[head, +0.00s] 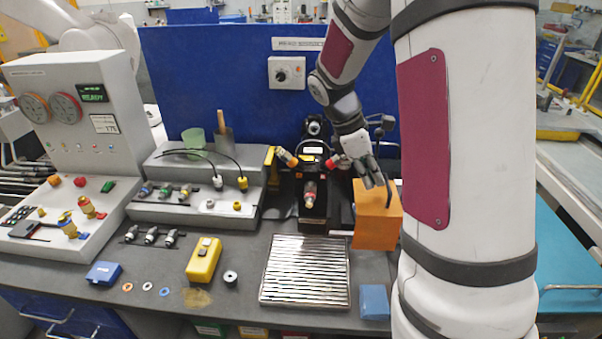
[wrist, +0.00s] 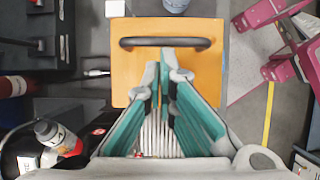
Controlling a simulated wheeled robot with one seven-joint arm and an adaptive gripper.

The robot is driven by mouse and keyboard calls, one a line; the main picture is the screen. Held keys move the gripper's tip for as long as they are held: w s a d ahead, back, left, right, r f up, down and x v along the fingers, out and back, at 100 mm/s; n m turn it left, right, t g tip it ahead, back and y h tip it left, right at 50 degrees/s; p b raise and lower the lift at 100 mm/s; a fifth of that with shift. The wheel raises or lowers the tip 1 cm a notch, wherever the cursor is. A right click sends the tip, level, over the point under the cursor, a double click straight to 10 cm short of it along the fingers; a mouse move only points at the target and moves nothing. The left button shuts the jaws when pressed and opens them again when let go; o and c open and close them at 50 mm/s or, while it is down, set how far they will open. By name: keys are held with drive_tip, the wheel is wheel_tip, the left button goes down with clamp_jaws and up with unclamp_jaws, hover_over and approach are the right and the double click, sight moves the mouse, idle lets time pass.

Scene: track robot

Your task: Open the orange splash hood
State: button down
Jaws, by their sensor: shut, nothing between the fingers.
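The orange splash hood (head: 374,228) stands at the back right of the bench, right of the black fixture. Its black handle (head: 388,194) is on the hood, close to my gripper (head: 374,180). In the wrist view the hood (wrist: 128,75) is a flat orange panel, with the black bar handle (wrist: 165,42) across its far part. My gripper (wrist: 165,72) is shut and empty over the panel, its tips just short of the handle in the picture. I cannot tell whether the fingers touch the hood. My arm hides part of the area to the right.
A slatted metal tray (head: 305,272) lies in front of the black fixture (head: 312,205). A blue block (head: 374,301) lies in front of the hood. A blue panel (head: 215,75) stands behind the bench. A yellow box (head: 203,260) is farther left.

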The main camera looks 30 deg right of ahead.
drive_tip(key=w+a, duration=0.1)
drive_tip(key=w+a+f, duration=0.1)
drive_tip(key=a, duration=0.1)
drive_tip(key=shift+w+a, duration=0.2)
drive_tip(key=b+v, duration=0.2)
drive_tip(key=v, duration=0.8)
drive_tip(key=shift+s+r, duration=0.1)
drive_tip(key=shift+r, duration=0.05)
drive_tip(key=s+a+r+m+t+y, duration=0.2)
drive_tip(key=s+a+m+t, duration=0.2)
drive_tip(key=s+a, duration=0.4)
drive_tip(key=s+a+r+m+t+y, duration=0.2)
drive_tip(key=s+a+m+t, duration=0.2)
drive_tip(key=s+a+m, duration=0.3)
drive_tip(key=shift+s+a+r+t, duration=0.3)
drive_tip(key=shift+s+a, duration=0.25)
drive_tip(key=shift+a, duration=0.6)
